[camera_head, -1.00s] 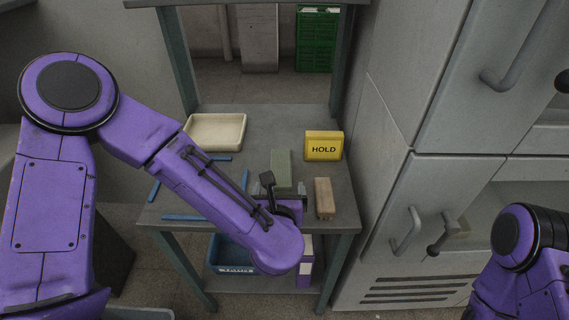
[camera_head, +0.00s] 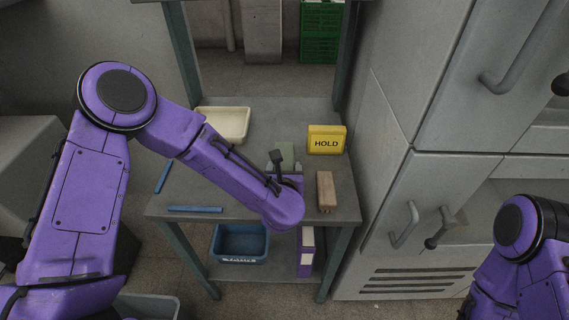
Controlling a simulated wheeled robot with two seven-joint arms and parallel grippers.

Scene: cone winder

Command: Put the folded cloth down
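A grey-green folded cloth (camera_head: 287,153) shows on the table, just beyond my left wrist; its near part is hidden. My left gripper (camera_head: 284,167) is at the cloth, with a bit of grey finger showing on either side. My purple wrist and a dark stalk on it cover most of the gripper. Whether the fingers press on the cloth cannot be told. Blue strips (camera_head: 195,209) mark an outline on the table, left of the cloth; my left arm hides part of it. My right gripper is out of view; only my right arm shows at lower right.
On the grey table (camera_head: 240,207) stand a cream tray (camera_head: 228,137) at the back left, a yellow HOLD sign (camera_head: 326,139) and a brown block-like item (camera_head: 325,190) at the right. A blue bin (camera_head: 240,256) and a purple-white binder (camera_head: 306,250) sit below. Grey cabinets (camera_head: 420,285) stand close right.

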